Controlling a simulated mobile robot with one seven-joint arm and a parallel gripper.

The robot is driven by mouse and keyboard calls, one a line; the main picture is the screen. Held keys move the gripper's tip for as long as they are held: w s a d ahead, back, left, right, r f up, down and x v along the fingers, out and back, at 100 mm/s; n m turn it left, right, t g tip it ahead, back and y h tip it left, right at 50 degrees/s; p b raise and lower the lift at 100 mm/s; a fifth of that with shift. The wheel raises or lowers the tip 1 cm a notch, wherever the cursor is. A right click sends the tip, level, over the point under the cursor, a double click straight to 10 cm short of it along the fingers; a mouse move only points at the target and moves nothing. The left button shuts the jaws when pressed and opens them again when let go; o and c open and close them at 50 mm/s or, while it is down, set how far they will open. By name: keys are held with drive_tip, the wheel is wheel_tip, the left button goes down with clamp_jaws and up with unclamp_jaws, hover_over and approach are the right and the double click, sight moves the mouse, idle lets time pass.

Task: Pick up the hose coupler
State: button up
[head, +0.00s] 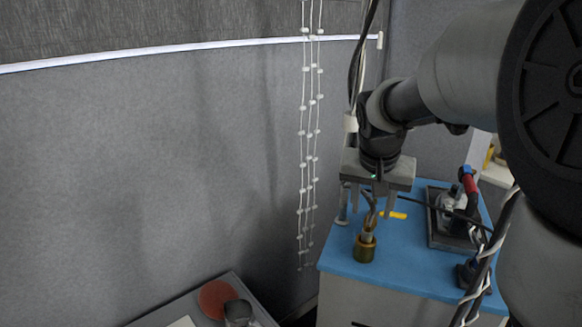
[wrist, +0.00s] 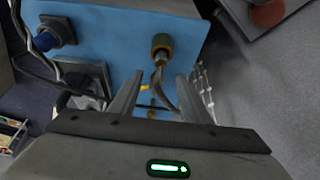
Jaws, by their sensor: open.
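A short brass-coloured cylinder (head: 365,248), which looks like the hose coupler, stands upright near the front left edge of a blue-topped cabinet (head: 400,262). A grey, hose-like piece rises from its top. My gripper (head: 373,208) is open above the cabinet, fingers pointing down, a little above the brass body. In the wrist view, the brass piece (wrist: 161,43) lies just beyond my fingertips (wrist: 160,78), and its grey upper part runs back between the fingers. I cannot tell whether either finger touches it.
A dark device (head: 450,218) with a red-handled tool (head: 468,181) stands to the right. A yellow piece (head: 392,215) and a small metal item (head: 342,205) lie behind. White beaded cords (head: 308,130) hang to the left. A grey table (head: 178,309) is at lower left.

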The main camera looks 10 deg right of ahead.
sight(369, 225)
drive_tip(key=x, duration=0.8)
drive_tip(key=shift+f, duration=0.25)
clamp_jaws()
